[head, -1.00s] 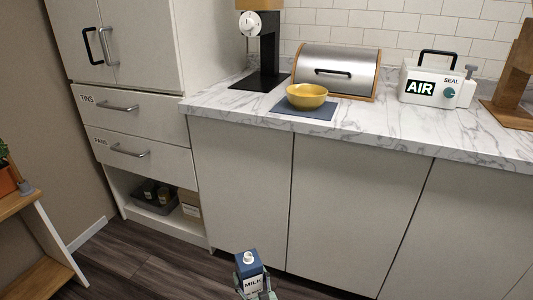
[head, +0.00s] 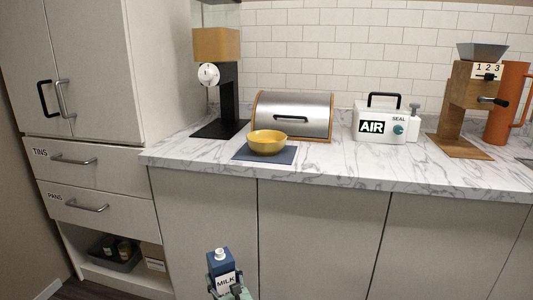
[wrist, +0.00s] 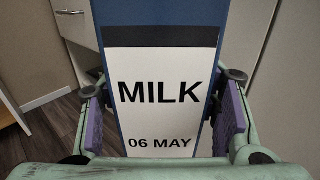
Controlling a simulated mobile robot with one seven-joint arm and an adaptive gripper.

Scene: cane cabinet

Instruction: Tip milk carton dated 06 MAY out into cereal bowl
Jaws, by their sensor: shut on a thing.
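A blue milk carton (head: 220,266) with a white cap and a white label is at the bottom of the head view, upright and below counter height. In the wrist view the carton (wrist: 165,95) shows "MILK" and "06 MAY" on its label. My gripper (head: 228,289) is shut on the carton, with a purple pad on each side of it. The yellow cereal bowl (head: 268,143) stands on a dark blue mat (head: 253,155) on the marble counter, above and to the right of the carton in the picture. The inside of the bowl is mostly hidden.
A black and tan machine (head: 228,85) stands left of the bowl, with a steel bread bin (head: 292,115) behind it. An air sealer (head: 381,125) and a wooden grinder (head: 462,110) stand to the right. The counter front edge (head: 330,187) is clear.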

